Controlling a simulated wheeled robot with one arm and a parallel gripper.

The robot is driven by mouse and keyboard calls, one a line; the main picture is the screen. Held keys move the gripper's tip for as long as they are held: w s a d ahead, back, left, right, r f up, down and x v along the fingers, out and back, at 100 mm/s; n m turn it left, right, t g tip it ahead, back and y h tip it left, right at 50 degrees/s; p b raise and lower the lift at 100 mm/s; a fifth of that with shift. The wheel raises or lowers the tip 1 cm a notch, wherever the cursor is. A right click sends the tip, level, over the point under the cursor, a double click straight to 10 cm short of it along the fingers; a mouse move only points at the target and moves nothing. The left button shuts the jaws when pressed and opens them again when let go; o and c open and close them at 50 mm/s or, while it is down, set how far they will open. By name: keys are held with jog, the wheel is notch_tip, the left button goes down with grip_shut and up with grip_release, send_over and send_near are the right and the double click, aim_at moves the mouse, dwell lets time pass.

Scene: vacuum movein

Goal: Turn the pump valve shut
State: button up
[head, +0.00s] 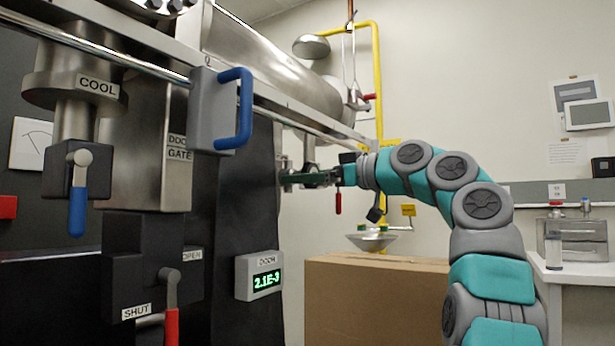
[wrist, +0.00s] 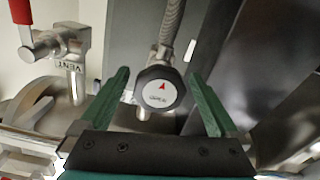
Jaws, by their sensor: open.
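My gripper (wrist: 162,92) is open, with one green finger on each side of the knob and a gap showing on both sides. I cannot tell how deep the knob sits between the fingers. In the head view my gripper (head: 292,178) reaches left to pipework beside the dark cabinet, and the knob is not clear there.
A VENT valve (wrist: 70,55) with a red handle stands close on the left in the wrist view. A braided hose (wrist: 173,28) rises behind the knob. In the head view, a blue handle (head: 240,108), a SHUT/OPEN lever (head: 170,305) and a cardboard box (head: 375,305) are around.

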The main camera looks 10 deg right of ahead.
jog(key=c, duration=1.4)
